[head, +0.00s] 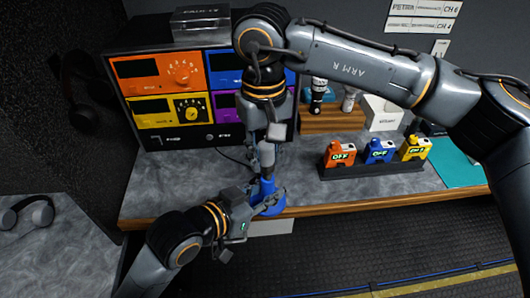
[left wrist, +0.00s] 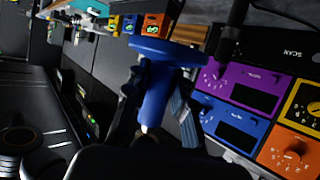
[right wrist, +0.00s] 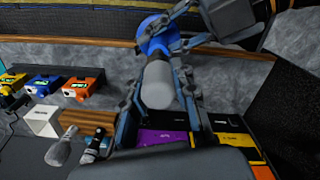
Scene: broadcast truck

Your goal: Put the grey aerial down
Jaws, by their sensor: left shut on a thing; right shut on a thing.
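The grey aerial (right wrist: 157,86) is a smooth, rounded grey cylinder between my right gripper's fingers (right wrist: 160,92) in the right wrist view. In the head view, my right gripper (head: 266,152) hangs from above over the front of the bench, shut on the aerial. Below it is a blue part (head: 267,188) with a wide round flange, which also shows in the left wrist view (left wrist: 157,88). My left gripper (head: 262,200) is shut on this blue part from the lower left. Aerial and blue part line up closely; I cannot tell whether they are joined.
The bench (head: 170,195) has bare grey top left of the grippers. Behind stands a rack with orange (head: 160,72), blue, yellow and purple panels. Right are a dark tray (head: 372,171) with orange, blue and yellow packs, and microphones (head: 318,96) on a wooden stand.

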